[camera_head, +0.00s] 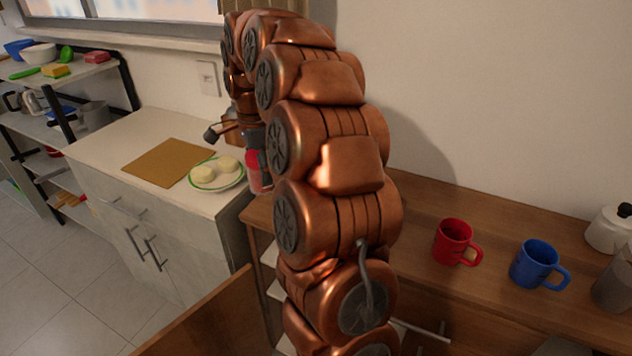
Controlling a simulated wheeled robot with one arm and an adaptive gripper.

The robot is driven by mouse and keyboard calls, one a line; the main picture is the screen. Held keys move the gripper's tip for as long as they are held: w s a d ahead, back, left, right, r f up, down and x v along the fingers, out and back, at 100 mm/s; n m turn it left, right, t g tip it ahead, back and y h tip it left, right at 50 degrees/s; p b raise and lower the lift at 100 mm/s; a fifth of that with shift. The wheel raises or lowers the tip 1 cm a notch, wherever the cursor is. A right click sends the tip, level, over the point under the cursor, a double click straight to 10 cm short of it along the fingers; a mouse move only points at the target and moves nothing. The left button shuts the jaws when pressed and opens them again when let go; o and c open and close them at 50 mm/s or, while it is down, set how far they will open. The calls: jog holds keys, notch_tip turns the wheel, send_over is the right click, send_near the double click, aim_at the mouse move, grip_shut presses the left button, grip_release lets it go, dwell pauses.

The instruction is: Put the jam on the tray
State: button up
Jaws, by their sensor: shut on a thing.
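The jam, a jar with red contents (258,178), hangs beside my copper arm near the right edge of the white counter. My gripper (254,150) is shut on the jar from above; its fingers are small and partly hidden by my arm. A flat brown rectangular board (165,163), the likely tray, lies on the counter to the left of the jar, and its top is bare. A green-rimmed plate (236,183) with two pale round buns lies between the board and the jar.
A red mug (454,242), a blue mug (537,264) and a white pot (608,230) stand on the wooden counter at right. A shelf rack (62,118) with dishes and sponges stands at far left. My arm hides the middle.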

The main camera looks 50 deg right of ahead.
jog(key=s+d, duration=0.1)
jog(key=d, duration=0.1)
jog(key=s+d+p, duration=0.1)
jog(key=s+d, duration=0.1)
jog(key=d, duration=0.1)
jog(key=s+d, duration=0.2)
jog(key=d, duration=0.1)
jog(key=shift+d+f, duration=0.25)
jog(key=shift+f, duration=0.05)
jog(key=shift+s+d+f+p, duration=0.15)
jog(key=shift+s+d+p, duration=0.1)
jog(key=shift+d, duration=0.2)
jog(key=shift+s+d+f+p, duration=0.1)
jog(key=shift+s+d+p, duration=0.15)
jog(key=shift+d, duration=0.15)
notch_tip(320, 180, down, 2)
jog(key=shift+a+f+p, duration=0.1)
jog(key=shift+f+p, duration=0.1)
jog(key=shift+p, duration=0.15)
jog(key=shift+w+f, duration=0.1)
jog(key=shift+f, duration=0.35)
jog(key=shift+f, duration=0.1)
jog(key=shift+f, duration=0.15)
jog(key=o, duration=1.7)
